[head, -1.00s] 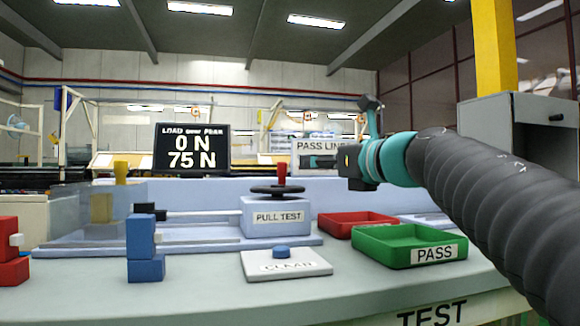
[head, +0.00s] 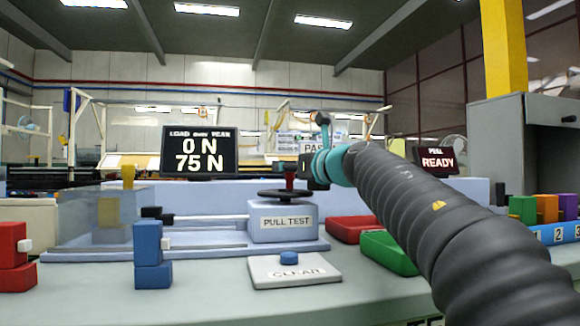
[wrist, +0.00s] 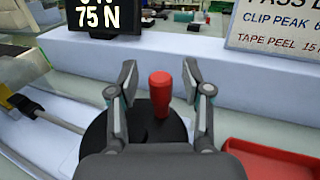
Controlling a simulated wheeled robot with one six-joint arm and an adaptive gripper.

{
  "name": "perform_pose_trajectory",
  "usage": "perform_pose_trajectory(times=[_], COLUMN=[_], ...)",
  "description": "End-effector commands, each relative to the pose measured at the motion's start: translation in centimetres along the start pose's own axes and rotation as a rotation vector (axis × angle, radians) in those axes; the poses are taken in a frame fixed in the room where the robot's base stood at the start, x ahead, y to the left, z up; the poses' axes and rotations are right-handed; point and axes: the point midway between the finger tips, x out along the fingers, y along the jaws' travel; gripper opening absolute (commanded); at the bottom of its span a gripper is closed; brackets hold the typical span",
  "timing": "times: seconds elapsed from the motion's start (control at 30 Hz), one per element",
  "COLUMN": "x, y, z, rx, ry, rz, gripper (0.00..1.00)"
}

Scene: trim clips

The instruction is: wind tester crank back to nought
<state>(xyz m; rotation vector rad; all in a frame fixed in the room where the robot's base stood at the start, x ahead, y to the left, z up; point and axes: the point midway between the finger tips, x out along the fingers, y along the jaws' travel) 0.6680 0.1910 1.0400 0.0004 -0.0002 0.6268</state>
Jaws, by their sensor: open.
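The pull tester (head: 283,221) stands at the middle of the bench with a black crank wheel (head: 287,195) on top. The crank's red knob (wrist: 160,92) stands upright on the wheel; in the head view it (head: 290,177) shows just below my gripper (head: 304,172). In the wrist view my gripper (wrist: 160,95) is open, with one finger on each side of the red knob and a gap on both sides. The load display (head: 200,152) reads 0 N above 75 N.
A CLEAR pad (head: 300,274) with a blue button lies in front of the tester. Red (head: 352,228) and green (head: 388,252) trays lie to the right, partly behind my arm. Blue blocks (head: 150,245) and red blocks (head: 12,245) stand at the left. A READY screen (head: 437,162) stands at the right.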

Motion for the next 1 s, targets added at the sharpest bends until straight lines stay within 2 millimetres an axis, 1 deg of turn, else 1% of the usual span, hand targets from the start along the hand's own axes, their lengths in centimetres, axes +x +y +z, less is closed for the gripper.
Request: perform_pose_trajectory(times=[0.1,0.37,0.47,0.5,0.57,0.6,0.87,1.0], x=[0.48,0.55,0.55,0.55,0.54,0.54,0.59,0.75], y=[-0.01,-0.03,-0.02,-0.03,-0.03,-0.03,-0.02,0.01], z=[0.02,0.0,0.0,0.0,0.0,0.0,0.0,0.0], rx=[0.0,0.0,0.0,0.0,0.0,0.0,0.0,0.0], ry=[-0.001,0.0,0.0,0.0,0.0,0.0,0.0,0.001], rz=[-0.001,-0.001,-0.001,-0.001,-0.001,-0.001,0.01,0.048], gripper=[0.49,0.49,0.27,0.17,0.02,0.0,0.0,0.0])
